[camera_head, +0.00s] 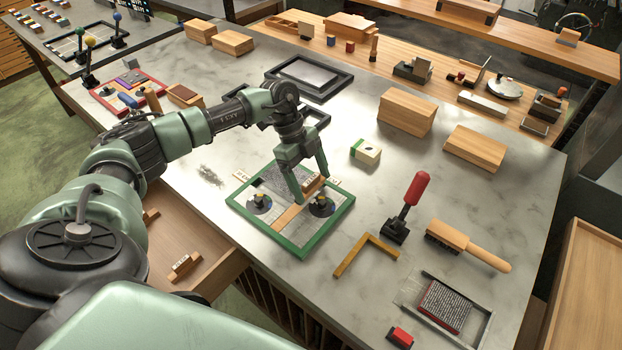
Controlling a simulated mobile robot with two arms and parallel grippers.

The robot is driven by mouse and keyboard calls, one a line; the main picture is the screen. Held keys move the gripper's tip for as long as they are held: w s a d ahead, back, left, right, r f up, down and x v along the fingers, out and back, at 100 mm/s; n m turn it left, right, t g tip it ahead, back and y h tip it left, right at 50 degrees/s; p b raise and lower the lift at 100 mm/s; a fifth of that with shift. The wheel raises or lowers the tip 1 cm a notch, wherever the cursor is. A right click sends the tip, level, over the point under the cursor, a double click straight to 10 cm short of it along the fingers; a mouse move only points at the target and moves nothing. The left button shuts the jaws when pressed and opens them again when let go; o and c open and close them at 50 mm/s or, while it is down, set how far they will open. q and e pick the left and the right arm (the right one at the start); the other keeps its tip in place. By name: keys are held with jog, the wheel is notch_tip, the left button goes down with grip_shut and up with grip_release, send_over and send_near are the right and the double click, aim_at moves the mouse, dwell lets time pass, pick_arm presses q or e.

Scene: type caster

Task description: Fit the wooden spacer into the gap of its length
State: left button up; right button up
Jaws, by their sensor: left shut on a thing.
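A green frame (304,253) lies flat on the marble table. My left gripper (310,194) reaches down over the frame and is shut on this strip. Its fingers hide part of the strip, and I cannot tell whether it is seated or slightly raised. My right gripper is not in view.
A brass L-shaped piece (365,255), a red-handled tool (416,189), a brush (467,245) and a tray of type (445,306) stand to the right. Wooden boxes (406,111) and empty dark frames (309,76) lie farther back.

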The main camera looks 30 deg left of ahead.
aim_at(309, 179)
pick_arm(q)
jog(key=shift+p, duration=0.5)
dwell(0.9)
jog(key=shift+f+b, duration=0.55)
jog(key=shift+f, duration=0.4)
jog(key=shift+r, duration=0.2)
jog(key=shift+r+p, duration=0.5)
jog(key=shift+p, duration=0.25)
jog(key=shift+p, duration=0.75)
dwell(1.3)
jog(key=shift+f+b, duration=0.4)
jog(key=shift+f, duration=0.2)
jog(key=o, duration=1.4)
jog(key=shift+c, duration=0.2)
jog(key=b+v, duration=0.2)
jog(key=v, duration=0.4)
jog(key=shift+a+r, duration=0.2)
jog(key=shift+r, duration=0.1)
jog(key=shift+a+r, duration=0.2)
jog(key=shift+r, duration=0.35)
